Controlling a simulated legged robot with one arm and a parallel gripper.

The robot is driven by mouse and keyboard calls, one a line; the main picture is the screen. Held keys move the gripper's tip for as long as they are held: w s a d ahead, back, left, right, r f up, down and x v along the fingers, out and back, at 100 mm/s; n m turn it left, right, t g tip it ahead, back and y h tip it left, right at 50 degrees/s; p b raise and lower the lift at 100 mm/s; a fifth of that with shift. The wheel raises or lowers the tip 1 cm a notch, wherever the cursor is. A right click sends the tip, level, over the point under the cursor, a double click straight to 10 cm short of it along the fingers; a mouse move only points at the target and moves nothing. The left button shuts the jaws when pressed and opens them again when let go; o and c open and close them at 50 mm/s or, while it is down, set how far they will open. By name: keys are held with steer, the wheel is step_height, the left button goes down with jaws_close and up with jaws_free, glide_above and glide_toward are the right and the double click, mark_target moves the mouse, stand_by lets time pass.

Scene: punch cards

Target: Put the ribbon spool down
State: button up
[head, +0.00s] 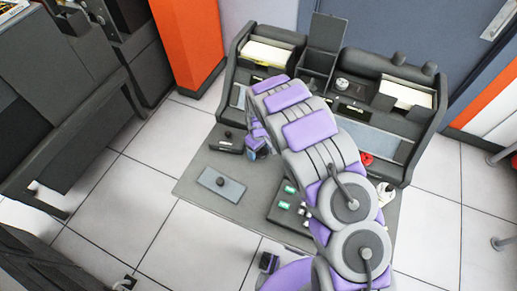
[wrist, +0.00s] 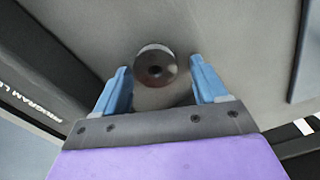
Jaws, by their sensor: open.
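In the wrist view, a small round piece (wrist: 155,68) with a glossy dark top and a pale body sits between my fingertips, on or just above a grey surface. It looks like the ribbon spool, but I cannot tell for sure. My gripper (wrist: 160,78) is open, its two blue fingers on either side of the piece with gaps showing. In the head view, my gripper (head: 257,151) is low over the left part of the desk, and my arm hides much of it; I cannot make out the round piece there.
A dark block (head: 226,147) lies just left of my gripper. A blue-grey plate (head: 220,185) with a black knob lies nearer. Card trays (head: 266,53) and (head: 406,94) stand at the back. A red round thing (head: 367,158) sits right of my arm.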

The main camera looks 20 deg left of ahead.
mark_target(259, 151)
step_height(259, 151, up, 11)
steer(key=p, duration=0.3)
steer(key=s+d+r+m, duration=0.3)
steer(key=d+r, duration=0.7)
steer(key=d, duration=0.1)
steer(key=s+d+r+m, duration=0.3)
steer(key=s+d+r, duration=0.1)
steer(key=d+r, duration=0.55)
steer(key=s+d+r+m, duration=0.2)
steer(key=s+d, duration=0.2)
steer(key=s, duration=0.5)
steer(key=s+d+r+m+g, duration=0.1)
steer(key=s+d, duration=0.3)
steer(key=s, duration=0.5)
steer(key=s+d+r+m, duration=0.3)
steer(key=s+d, duration=0.1)
steer(key=s, duration=0.5)
steer(key=shift+r+m+g, duration=0.3)
steer(key=shift+g, duration=0.1)
